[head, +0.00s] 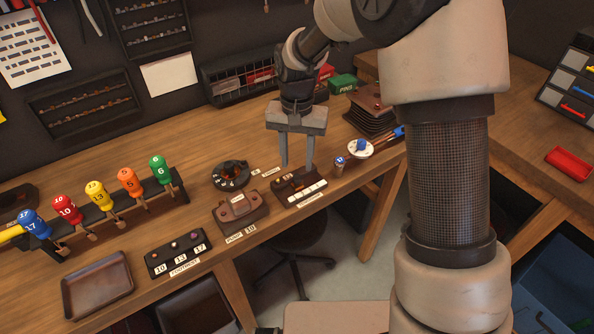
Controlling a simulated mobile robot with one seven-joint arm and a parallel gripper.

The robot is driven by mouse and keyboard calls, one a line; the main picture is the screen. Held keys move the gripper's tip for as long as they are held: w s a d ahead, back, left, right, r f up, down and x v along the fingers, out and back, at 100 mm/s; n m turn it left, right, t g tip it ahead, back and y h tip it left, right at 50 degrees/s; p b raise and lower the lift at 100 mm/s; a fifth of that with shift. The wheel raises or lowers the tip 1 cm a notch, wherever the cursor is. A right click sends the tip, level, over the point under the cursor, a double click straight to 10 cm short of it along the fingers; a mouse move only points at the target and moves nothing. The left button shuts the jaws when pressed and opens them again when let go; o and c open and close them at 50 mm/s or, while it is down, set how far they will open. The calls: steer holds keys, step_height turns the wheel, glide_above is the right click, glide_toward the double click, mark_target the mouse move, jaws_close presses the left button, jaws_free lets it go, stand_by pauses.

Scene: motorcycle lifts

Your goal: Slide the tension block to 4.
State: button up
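Whether the fingertips touch the unit cannot be told.
A brown pump box (240,212) and a round black dial (229,174) stand to the left. A small cylinder marked 17 (339,166) and a white disc with a blue knob (360,149) stand to the right. Numbered coloured handles (99,196) and a tray (97,287) are far left.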

mark_target(297, 176)
step_height(297, 176, down, 5)
steer(key=shift+f, duration=0.1)
stand_by(0.3)
jaws_close()
